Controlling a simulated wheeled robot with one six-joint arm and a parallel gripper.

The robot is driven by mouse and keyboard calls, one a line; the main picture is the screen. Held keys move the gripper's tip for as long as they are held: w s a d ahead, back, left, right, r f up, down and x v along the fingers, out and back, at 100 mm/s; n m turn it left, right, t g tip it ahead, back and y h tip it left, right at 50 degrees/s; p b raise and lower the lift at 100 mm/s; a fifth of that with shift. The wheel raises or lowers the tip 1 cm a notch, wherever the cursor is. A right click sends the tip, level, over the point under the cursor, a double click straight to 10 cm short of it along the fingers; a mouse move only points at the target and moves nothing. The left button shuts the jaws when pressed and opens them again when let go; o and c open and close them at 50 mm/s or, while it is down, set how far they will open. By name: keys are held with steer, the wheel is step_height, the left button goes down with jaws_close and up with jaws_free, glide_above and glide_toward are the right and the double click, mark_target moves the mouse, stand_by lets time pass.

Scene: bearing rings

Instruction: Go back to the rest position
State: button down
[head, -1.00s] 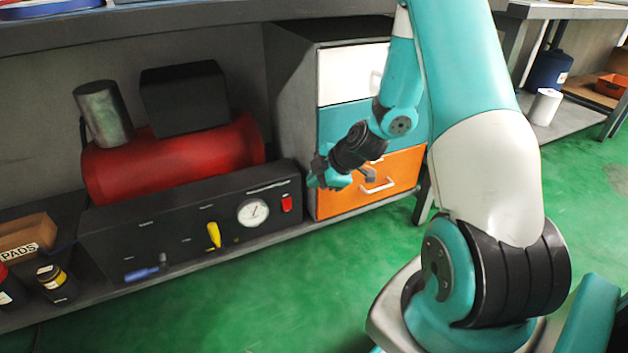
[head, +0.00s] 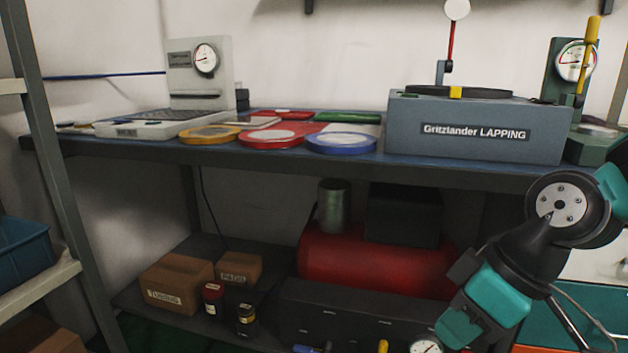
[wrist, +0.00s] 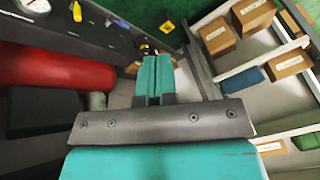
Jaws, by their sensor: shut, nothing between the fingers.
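My arm reaches in from the right edge in the head view, and its teal and dark gripper (head: 456,328) hangs low, pointing down and left. It is in front of the shelf below the workbench, near the red tank (head: 375,262). In the wrist view the two teal fingers of my gripper (wrist: 153,75) lie together with nothing between them. The red tank also shows at the left of the wrist view (wrist: 70,72).
The workbench (head: 290,160) carries rings, a dial gauge and a lapping machine (head: 480,128). Small boxes (head: 178,284) and bottles stand on the lower shelf. A side rack (head: 60,170) stands at the left with a blue bin (head: 22,255).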

steer(key=s+a+r+m+g+p, duration=0.1)
steer(key=s+a+r+m+p, duration=0.1)
steer(key=s+r, duration=0.55)
step_height(320, 180, up, 36)
steer(key=p, duration=3.7)
steer(key=shift+s+f+h+p, duration=0.15)
steer(key=shift+s+h+p, duration=0.15)
steer(key=shift+s+h, duration=0.1)
